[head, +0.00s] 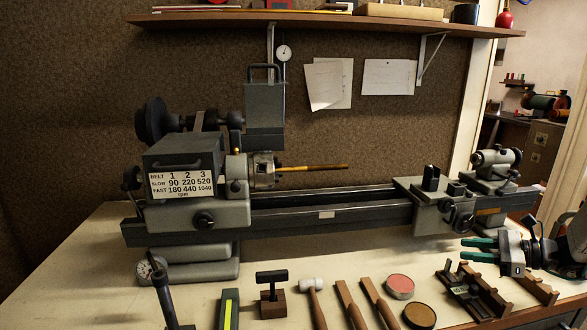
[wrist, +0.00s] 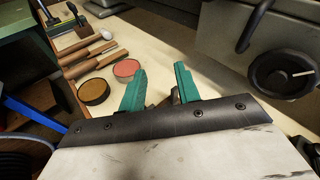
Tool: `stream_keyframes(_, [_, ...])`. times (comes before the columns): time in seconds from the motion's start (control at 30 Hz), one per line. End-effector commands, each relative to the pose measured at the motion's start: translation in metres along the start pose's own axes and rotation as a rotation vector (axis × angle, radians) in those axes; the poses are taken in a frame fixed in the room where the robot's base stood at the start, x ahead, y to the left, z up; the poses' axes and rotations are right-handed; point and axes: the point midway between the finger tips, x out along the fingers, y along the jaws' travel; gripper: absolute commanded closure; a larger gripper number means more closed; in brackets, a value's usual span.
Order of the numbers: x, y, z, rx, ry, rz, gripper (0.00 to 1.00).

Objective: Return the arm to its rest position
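My gripper (head: 468,249) is at the right of the head view, above the bench's right end, with its two green fingers pointing left. In the wrist view my gripper (wrist: 160,72) shows its fingers apart, with nothing held between them. My arm runs off the right edge of the head view. The lathe (head: 300,205) stands behind and to the left of the gripper, apart from it. Wooden holders (head: 475,290) stand on the bench below the gripper.
A mallet (head: 313,300), wooden-handled tools, a red-topped tin (head: 400,286) and a brown-topped tin (head: 419,315) lie along the bench front. The lathe tailstock (head: 495,165) is close behind the gripper. A shelf (head: 340,24) hangs above. Pale bench top is bare between tools and lathe.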

Motion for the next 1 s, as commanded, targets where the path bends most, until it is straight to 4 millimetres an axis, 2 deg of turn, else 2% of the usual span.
stream_keyframes(0.03, [0.006, 0.021, 0.013, -0.063, 0.041, 0.077, 0.68])
stream_keyframes(0.27, [0.021, 0.114, 0.059, -0.377, 0.206, 0.441, 0.68])
stream_keyframes(0.4, [0.017, 0.173, 0.087, -0.612, 0.303, 0.683, 0.68])
stream_keyframes(0.5, [0.009, 0.209, 0.102, -0.781, 0.366, 0.842, 0.68])
stream_keyframes(0.7, [-0.015, 0.266, 0.126, -1.107, 0.482, 1.115, 0.68])
stream_keyframes(0.9, [-0.038, 0.305, 0.146, -1.413, 0.594, 1.306, 0.68])
stream_keyframes(1.0, [-0.045, 0.319, 0.156, -1.538, 0.639, 1.346, 0.68])
